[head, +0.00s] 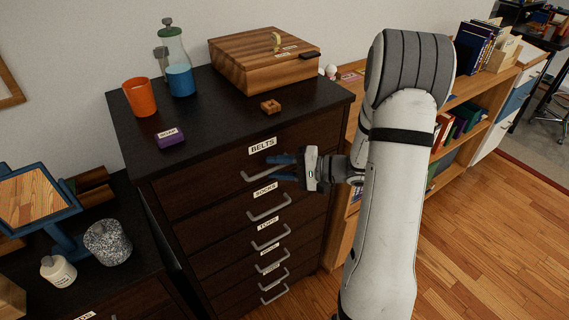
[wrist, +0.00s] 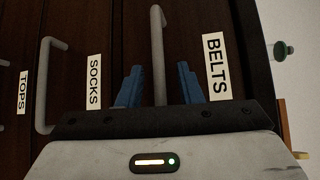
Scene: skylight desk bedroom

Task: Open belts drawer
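The belts drawer (head: 215,180) is the top drawer of a dark chest and looks closed. Its white label (head: 262,146) reads BELTS, and the label also shows in the wrist view (wrist: 216,67). Its grey bar handle (head: 258,176) sits below the label. My gripper (head: 283,167) is at the right part of this handle, its blue fingers pointing at the drawer front. In the wrist view the fingers (wrist: 160,85) are apart, with the handle (wrist: 158,50) standing between them and a gap visible on each side.
The socks drawer (wrist: 93,80) and several more handled drawers lie below. On the chest top are an orange cup (head: 140,97), a bottle with blue liquid (head: 177,65), a purple block (head: 170,137) and a wooden box (head: 262,62). Wooden floor (head: 480,230) is free at right.

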